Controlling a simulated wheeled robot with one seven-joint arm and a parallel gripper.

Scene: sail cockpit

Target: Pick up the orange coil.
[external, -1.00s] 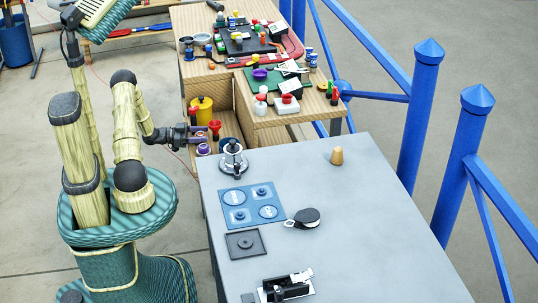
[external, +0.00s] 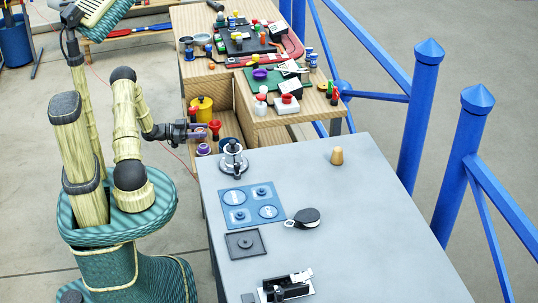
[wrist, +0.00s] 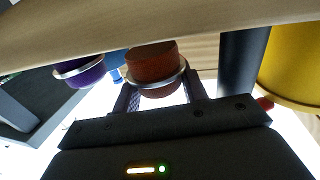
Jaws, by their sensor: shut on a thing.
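The orange coil (wrist: 153,62), a dull reddish-orange cylinder with a silvery rim, is between my fingers in the wrist view. My gripper (wrist: 160,92) is shut on it, one finger on each side at the rim. Part of the coil's top is cut off by a pale board edge. In the external view my gripper (external: 201,131) is at the open side of the wooden bench, above the shelf. The coil is hard to make out there, small and partly covered by the fingers.
A purple coil (wrist: 80,71) is left of the held one; a purple-topped piece also shows below my gripper (external: 203,149). A yellow pot (external: 201,108) stands close behind. A red piece (external: 215,125) is beside the fingertips. The grey table (external: 350,210) lies to the right.

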